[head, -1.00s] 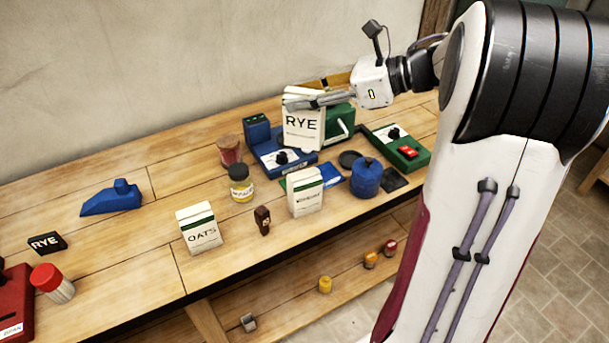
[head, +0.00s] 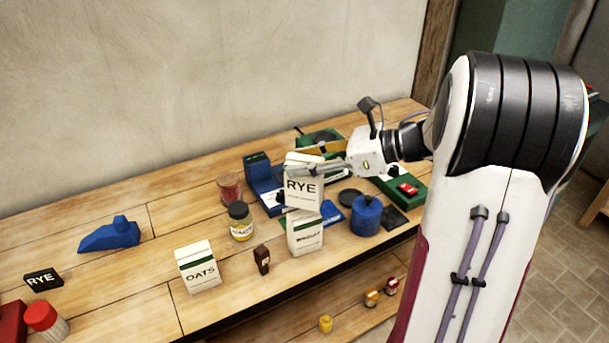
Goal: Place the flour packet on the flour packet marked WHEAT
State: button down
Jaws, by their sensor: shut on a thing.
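My gripper (head: 303,171) is shut on the top of a white flour packet marked RYE (head: 304,192), which it holds nearly upright. The packet marked WHEAT (head: 306,238), white with a green band, stands on the bench; its lettering is small and blurred. The RYE packet is right above the WHEAT packet in the picture, and its lower edge covers the top of that packet. I cannot tell whether the two touch.
A packet marked OATS (head: 198,270) stands to the left, with a small dark brown object (head: 262,259) between. A yellow-labelled jar (head: 241,222) and a blue canister (head: 367,215) flank the WHEAT packet. A blue scale-like device (head: 259,172) stands behind.

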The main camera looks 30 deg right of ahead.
dwell(0.3)
jog(key=shift+f, duration=1.85)
jog(key=shift+f, duration=0.15)
jog(key=c, duration=1.4)
grip_release()
jog(key=v, duration=1.2)
